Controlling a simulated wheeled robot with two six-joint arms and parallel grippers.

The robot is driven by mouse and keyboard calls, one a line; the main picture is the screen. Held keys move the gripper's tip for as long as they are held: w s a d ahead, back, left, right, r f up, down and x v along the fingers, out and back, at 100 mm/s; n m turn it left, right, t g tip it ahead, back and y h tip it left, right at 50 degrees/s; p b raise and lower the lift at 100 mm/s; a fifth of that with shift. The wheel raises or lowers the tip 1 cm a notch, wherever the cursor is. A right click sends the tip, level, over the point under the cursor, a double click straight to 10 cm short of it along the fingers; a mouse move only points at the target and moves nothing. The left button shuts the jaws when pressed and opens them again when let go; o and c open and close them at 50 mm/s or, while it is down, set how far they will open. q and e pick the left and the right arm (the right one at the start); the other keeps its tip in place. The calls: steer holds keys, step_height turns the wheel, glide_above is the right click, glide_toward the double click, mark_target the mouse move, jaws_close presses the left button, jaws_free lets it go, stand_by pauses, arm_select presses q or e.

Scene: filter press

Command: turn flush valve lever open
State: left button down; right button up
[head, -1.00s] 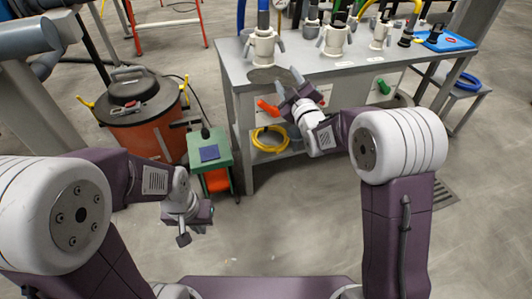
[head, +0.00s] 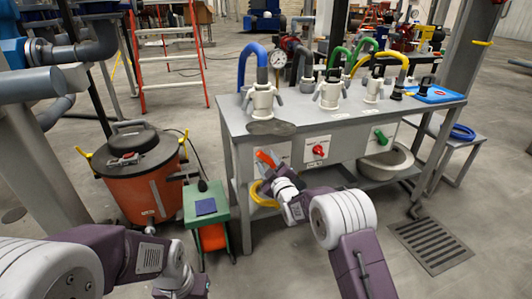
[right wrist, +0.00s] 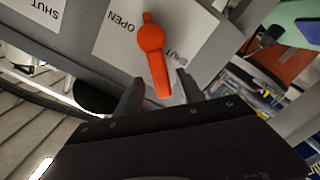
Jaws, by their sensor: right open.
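The orange valve lever (head: 266,158) is on the front panel of the grey bench, at its left end. In the right wrist view the orange lever (right wrist: 157,68) hangs from its round hub, its handle pointing down in the picture. A plate behind it reads OPEN at upper left and SHUT at right. My right gripper (right wrist: 158,88) is open, with the handle's free end between its fingertips. In the head view my right gripper (head: 268,182) is just below the lever. My left gripper (head: 182,285) is low at the left, away from the bench, its fingers unclear.
A red knob (head: 319,150) and a green lever (head: 381,138) share the bench front. Hose fittings (head: 262,101) and a blue tray (head: 436,94) are on the bench top. An orange drum (head: 140,185) and a green cart (head: 207,214) stand left. A floor grate (head: 436,246) lies right.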

steer(key=shift+b+x, duration=0.3)
steer(key=shift+x, duration=0.65)
steer(key=shift+f, duration=0.1)
jaws_close()
stand_by(0.6)
